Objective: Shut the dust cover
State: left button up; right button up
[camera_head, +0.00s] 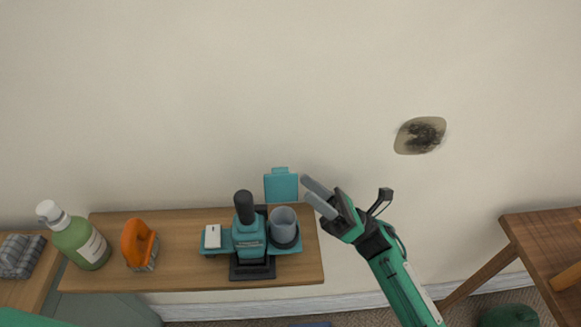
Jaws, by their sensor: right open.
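The dust cover (281,187) is a teal flap standing raised at the back of a teal and black device (249,237) on the wooden shelf. A grey cup (283,223) sits in the device's right side, in front of the raised cover. My right gripper (307,189) is open and empty, just right of the cover, with its fingers pointing up and left. A small gap shows between the fingertips and the cover. My left gripper is not in view.
An orange-handled brush (139,245) and a green pump bottle (80,239) stand left of the device. A wooden table (545,247) is at the right. A dark patch (420,136) marks the wall. The wall area above the shelf is clear.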

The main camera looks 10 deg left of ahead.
aim_at(290, 175)
jog(key=p+x, duration=0.1)
jog(key=x, duration=0.4)
jog(key=shift+r, duration=0.15)
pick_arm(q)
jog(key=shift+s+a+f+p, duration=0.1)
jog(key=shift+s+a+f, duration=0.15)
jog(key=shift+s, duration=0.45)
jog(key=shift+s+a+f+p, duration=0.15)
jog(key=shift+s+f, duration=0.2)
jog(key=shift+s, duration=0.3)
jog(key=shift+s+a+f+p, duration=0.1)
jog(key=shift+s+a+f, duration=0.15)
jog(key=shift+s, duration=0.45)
pick_arm(e)
jog(key=shift+a+r, duration=0.35)
jog(key=shift+a, duration=0.2)
jog(key=shift+c, duration=0.2)
